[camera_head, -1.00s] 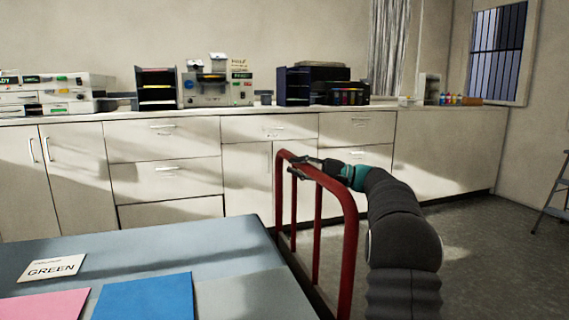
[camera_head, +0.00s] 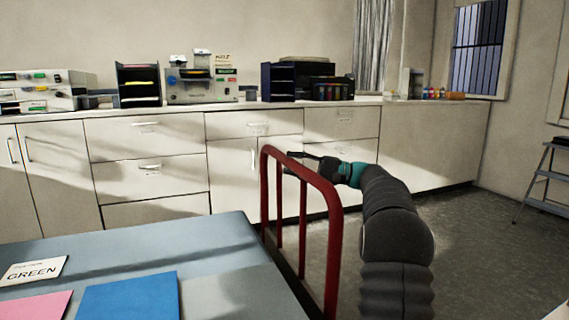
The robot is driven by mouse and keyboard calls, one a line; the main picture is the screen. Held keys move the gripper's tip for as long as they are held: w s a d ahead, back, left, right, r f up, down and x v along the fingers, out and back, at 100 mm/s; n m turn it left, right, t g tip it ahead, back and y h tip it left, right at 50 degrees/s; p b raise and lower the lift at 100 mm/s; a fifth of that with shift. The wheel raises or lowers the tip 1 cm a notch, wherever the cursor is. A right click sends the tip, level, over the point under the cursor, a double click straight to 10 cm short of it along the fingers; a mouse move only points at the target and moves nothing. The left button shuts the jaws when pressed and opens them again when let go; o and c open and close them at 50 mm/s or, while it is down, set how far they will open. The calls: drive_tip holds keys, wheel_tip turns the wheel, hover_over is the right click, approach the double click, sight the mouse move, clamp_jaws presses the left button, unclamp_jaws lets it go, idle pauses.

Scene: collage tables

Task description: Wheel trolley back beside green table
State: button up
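The trolley shows as a red tubular handle frame (camera_head: 329,245) with upright bars, standing against the right side of the nearby table. Its lower part is hidden by the table and the picture edge. The table (camera_head: 150,243) has a blue-grey top and bears a white card reading "GREEN" (camera_head: 33,271). My gripper (camera_head: 298,162) reaches in from the right, at the trolley's top rail. Its dark fingers overlap the rail in the view. They are too small and dark to tell whether they close on the rail or stand apart.
A blue sheet (camera_head: 130,297) and a pink sheet (camera_head: 38,305) lie on the table. A white cabinet row (camera_head: 150,170) with machines on top runs along the back wall. A step ladder (camera_head: 545,185) stands far right. Grey floor is clear right of my arm.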

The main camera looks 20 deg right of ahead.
drive_tip(key=v, duration=0.9)
idle(0.3)
